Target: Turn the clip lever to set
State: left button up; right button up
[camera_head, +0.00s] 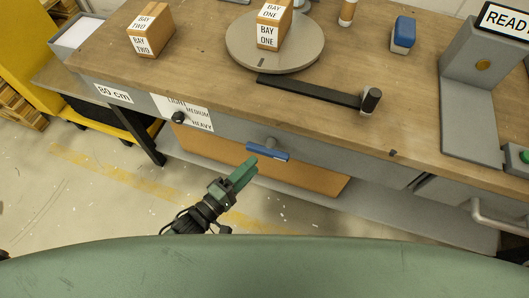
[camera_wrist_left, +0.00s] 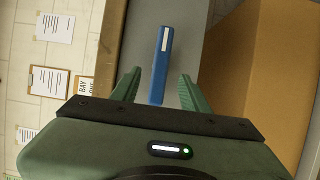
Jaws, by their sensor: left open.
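A blue lever (camera_head: 267,151), which seems to be the clip lever, sits on a grey mount on the front face of the bench. It lies nearly level in the head view. In the left wrist view the blue lever (camera_wrist_left: 160,60), with a white strip, stands lengthwise between my finger lines. My left gripper (camera_head: 243,172) has green fingers and is open, just below and left of the lever in the head view. The fingers (camera_wrist_left: 160,82) appear on either side of the lever's near end; contact cannot be told. My right gripper is not in view.
The wooden bench (camera_head: 215,70) carries a turntable (camera_head: 245,52) with a long black handle (camera_head: 310,90). A dial label (camera_head: 195,113) with a black knob is left of the lever. A brown panel (camera_head: 320,180) sits below. The floor at left is open.

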aim_at(265, 154)
pick_arm(q)
jog(key=x, duration=0.5)
jog(key=shift+w+d, duration=0.35)
jog(key=shift+w, duration=0.05)
grip_shut()
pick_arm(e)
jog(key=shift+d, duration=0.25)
